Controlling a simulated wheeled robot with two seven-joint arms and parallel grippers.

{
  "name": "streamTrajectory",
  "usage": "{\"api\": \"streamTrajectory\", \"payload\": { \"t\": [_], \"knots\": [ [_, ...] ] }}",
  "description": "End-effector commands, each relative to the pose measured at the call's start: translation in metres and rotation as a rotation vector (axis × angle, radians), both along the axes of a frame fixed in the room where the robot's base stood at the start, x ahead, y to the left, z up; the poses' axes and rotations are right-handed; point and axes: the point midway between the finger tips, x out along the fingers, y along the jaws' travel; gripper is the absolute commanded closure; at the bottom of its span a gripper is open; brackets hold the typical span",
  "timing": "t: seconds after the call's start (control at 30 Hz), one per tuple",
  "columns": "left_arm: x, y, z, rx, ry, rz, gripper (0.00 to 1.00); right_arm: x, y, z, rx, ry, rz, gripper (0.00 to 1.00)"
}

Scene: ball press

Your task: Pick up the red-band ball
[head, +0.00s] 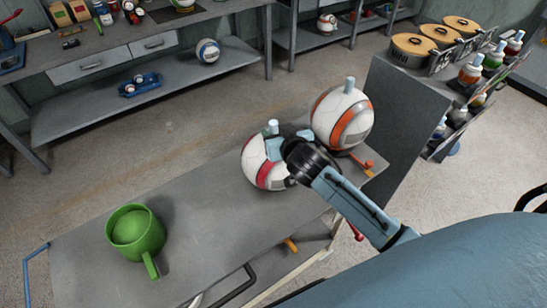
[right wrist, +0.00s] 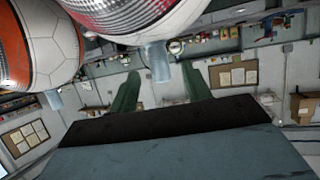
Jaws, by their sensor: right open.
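The red-band ball (head: 257,167), white with a red stripe and a pale blue peg on top, sits on the grey cart top (head: 190,215). My right gripper (head: 287,141) is at the ball's upper right side and partly hides it. In the right wrist view the ball (right wrist: 135,20) fills the top, and its peg (right wrist: 158,62) shows between the two spread fingers (right wrist: 160,85). The gripper is open; I cannot tell whether a finger touches the peg. My left gripper is not in view.
An orange-band ball (head: 345,120) with a similar peg stands close behind at the right. A green mug (head: 136,232) is at the cart's left. A grey cabinet (head: 400,110) stands beyond. The cart's middle is clear.

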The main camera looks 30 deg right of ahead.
Motion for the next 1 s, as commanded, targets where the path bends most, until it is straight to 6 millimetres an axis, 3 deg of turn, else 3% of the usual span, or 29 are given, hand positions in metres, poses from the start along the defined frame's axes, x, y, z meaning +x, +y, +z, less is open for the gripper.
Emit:
{"api": "streamTrajectory", "payload": {
  "t": [0.3,0.6,1.0],
  "knots": [
    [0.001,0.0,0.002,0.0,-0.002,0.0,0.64,0.034,-0.004,-0.013,-0.001,-0.001,0.0,0.52],
    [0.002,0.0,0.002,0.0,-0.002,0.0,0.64,0.036,-0.005,-0.015,0.0,0.0,0.0,0.52],
    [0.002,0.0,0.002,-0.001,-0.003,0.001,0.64,0.036,-0.004,-0.015,0.0,0.0,0.0,1.0]
  ]
}}
